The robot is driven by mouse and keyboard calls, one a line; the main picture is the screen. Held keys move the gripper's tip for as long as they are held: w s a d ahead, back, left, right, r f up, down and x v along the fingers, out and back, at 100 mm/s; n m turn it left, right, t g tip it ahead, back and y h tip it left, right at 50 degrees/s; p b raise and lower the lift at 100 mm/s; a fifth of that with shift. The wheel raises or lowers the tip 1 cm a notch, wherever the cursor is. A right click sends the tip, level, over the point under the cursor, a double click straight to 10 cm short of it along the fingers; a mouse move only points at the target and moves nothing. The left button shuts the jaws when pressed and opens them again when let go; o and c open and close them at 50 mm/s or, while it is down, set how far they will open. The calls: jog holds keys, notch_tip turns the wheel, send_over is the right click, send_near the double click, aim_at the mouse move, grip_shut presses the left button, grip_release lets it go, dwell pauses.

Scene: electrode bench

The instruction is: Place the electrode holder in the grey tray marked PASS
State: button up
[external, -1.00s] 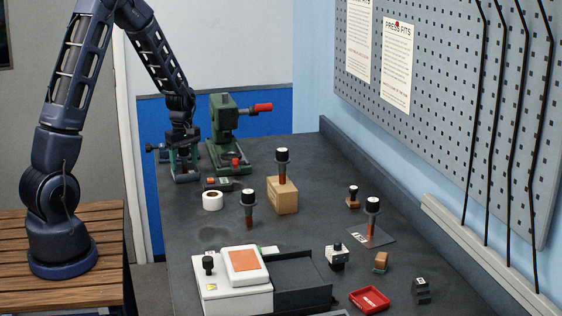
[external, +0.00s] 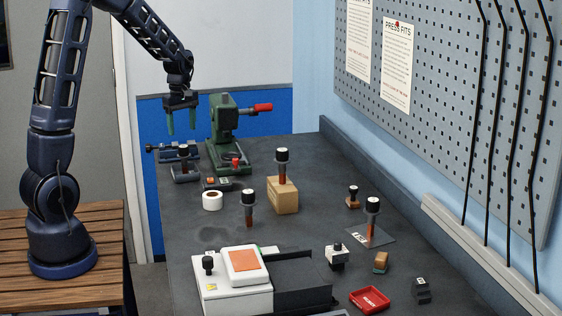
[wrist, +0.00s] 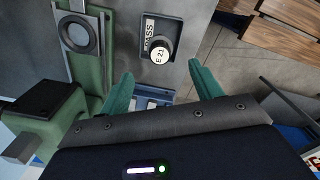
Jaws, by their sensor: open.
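An electrode holder (external: 183,152) with a black and white top stands at the far left of the bench. It appears upright in a small grey tray (external: 186,176). In the wrist view the holder's top (wrist: 160,55) reads E 21, and the tray's label (wrist: 149,33) reads PASS. My gripper (external: 182,130) is above the holder, apart from it, with its teal fingers spread and nothing between them. The fingers also show in the wrist view (wrist: 160,78). The holder's lower part is hard to make out.
A green press (external: 225,125) stands just right of the tray, and a blue vise (external: 165,151) is close behind it. Similar holders stand mid-bench (external: 248,205), on a wooden block (external: 283,168) and on a grey plate (external: 372,215). A white tape roll (external: 212,201) lies in front.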

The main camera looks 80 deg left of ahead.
jog(key=d+r+m+t, duration=0.1)
jog(key=d+r+m, duration=0.45)
jog(key=d, duration=0.55)
jog(key=d+r+m+t, duration=0.1)
jog(key=d+r+m, duration=0.5)
jog(key=d, duration=0.5)
jog(key=s+d+r+m+t, duration=0.2)
jog(key=s+d+r+m, duration=0.2)
jog(key=s+d+m, duration=0.8)
jog(key=s+d, duration=0.2)
jog(key=d, duration=0.4)
jog(key=shift+s+t, duration=0.3)
jog(key=shift+s, duration=0.1)
